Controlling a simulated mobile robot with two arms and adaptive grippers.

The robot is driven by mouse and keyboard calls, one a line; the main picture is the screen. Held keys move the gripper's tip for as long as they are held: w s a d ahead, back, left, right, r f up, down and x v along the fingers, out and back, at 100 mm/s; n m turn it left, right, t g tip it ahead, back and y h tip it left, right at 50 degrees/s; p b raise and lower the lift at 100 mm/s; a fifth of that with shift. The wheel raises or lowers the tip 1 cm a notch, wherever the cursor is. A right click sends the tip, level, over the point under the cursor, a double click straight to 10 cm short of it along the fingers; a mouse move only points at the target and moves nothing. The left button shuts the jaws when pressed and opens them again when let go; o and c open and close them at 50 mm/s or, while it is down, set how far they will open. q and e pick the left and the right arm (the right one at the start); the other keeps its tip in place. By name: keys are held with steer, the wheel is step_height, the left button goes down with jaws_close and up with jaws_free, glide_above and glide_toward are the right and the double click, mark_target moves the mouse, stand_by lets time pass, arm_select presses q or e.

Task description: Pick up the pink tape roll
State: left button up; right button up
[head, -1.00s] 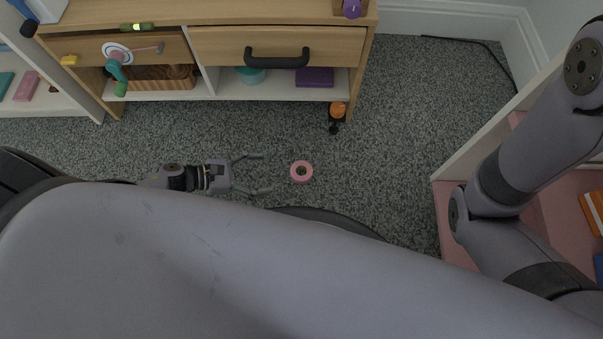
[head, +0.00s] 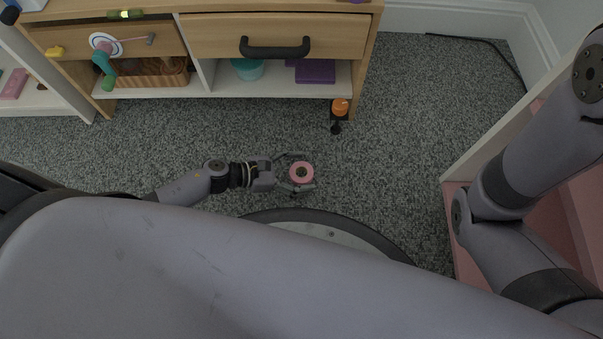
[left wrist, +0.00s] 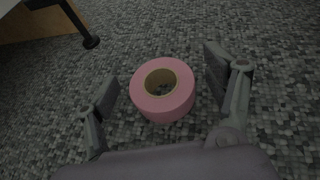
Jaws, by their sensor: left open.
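The pink tape roll (head: 301,173) lies flat on the grey carpet, its brown core facing up. My left gripper (head: 300,171) is low over the carpet with its fingers open on either side of the roll. In the left wrist view the pink tape roll (left wrist: 162,97) sits between the two open fingertips of my left gripper (left wrist: 163,80). Carpet shows between the roll and each finger, so they look apart. My right arm shows at the right of the head view, but its gripper is out of view.
A wooden cabinet (head: 218,36) with a black-handled drawer stands beyond the roll. An orange object (head: 340,106) is by its front right leg. A pink-floored shelf unit (head: 463,235) stands at the right. Carpet around the roll is clear.

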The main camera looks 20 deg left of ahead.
arm_select(q)
steer(key=shift+c, duration=0.4)
steer(key=c, duration=1.1)
steer(key=shift+r, duration=0.2)
steer(key=shift+c, duration=0.2)
